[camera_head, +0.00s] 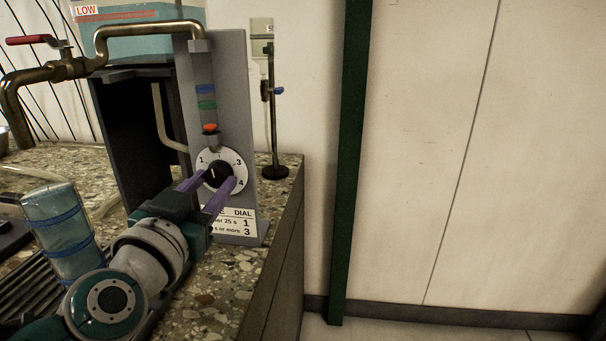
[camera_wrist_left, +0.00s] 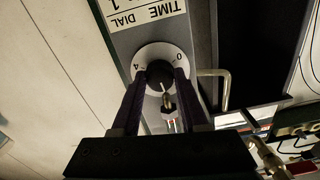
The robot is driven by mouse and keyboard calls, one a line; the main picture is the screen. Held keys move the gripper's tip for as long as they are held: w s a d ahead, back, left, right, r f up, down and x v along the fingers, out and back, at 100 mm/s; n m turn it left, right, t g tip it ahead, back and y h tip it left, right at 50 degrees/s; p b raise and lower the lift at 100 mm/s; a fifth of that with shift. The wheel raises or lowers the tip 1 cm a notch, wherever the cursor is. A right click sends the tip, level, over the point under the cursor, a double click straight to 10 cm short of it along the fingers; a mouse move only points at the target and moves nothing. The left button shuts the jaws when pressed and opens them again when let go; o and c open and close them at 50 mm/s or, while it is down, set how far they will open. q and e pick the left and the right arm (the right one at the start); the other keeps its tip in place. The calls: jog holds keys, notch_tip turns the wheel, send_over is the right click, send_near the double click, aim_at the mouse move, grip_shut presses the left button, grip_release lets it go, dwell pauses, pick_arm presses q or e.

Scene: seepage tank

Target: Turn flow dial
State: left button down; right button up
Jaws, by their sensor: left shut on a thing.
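The flow dial is a black knob (camera_head: 217,174) on a white round scale (camera_head: 232,158) with numbers, set on a grey upright panel (camera_head: 232,95). My left gripper (camera_head: 212,186) reaches it from the lower left, its two purple fingers on either side of the knob, shut on it. In the left wrist view the knob (camera_wrist_left: 160,76) sits between the fingertips of the gripper (camera_wrist_left: 160,82), with a pale pointer line on its face. The scale shows 0 and 4 there. A label below the dial is partly hidden by my gripper. My right gripper is not in view.
A brass pipe with a red-handled tap (camera_head: 30,40) runs at the upper left. A clear cylinder with blue bands (camera_head: 60,230) stands left of my arm. A thin stand (camera_head: 274,130) is right of the panel. The speckled counter (camera_head: 225,285) ends at the right.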

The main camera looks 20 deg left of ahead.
pick_arm(q)
jog(key=n, duration=0.5)
jog(key=shift+d+p, duration=0.1)
jog(key=shift+p, duration=0.25)
jog(key=n, duration=0.5)
jog(key=shift+n, duration=0.4)
jog(key=shift+c, duration=2.2)
grip_release()
jog(key=p+v, duration=0.1)
jog(key=v, duration=0.9)
jog(key=shift+p, duration=0.4)
